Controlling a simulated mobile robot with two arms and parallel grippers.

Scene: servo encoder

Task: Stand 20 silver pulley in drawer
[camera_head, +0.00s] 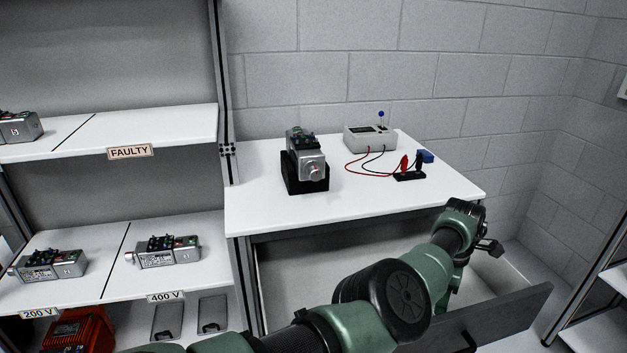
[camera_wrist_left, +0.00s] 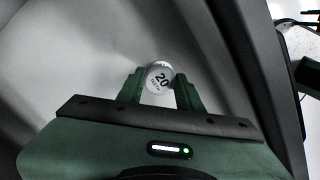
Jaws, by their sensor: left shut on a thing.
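A small round silver pulley marked 20 (camera_wrist_left: 159,74) sits between the fingertips of my left gripper (camera_wrist_left: 160,90) in the left wrist view. The gripper is shut on it. In the head view my left arm reaches over the open drawer (camera_head: 300,270) under the white table. The fingers and the pulley cannot be made out there. The pale drawer interior (camera_wrist_left: 65,60) lies behind the pulley in the wrist view. Whether the pulley touches the drawer floor, I cannot tell. My right gripper is out of view.
The drawer front (camera_head: 500,312) stands pulled out at the lower right. On the table (camera_head: 260,210) are a servo motor in a black stand (camera_head: 307,165) and a grey test box (camera_head: 369,138) with leads. Shelves with motors (camera_head: 168,252) stand left; another shelf (camera_head: 600,300) is at right.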

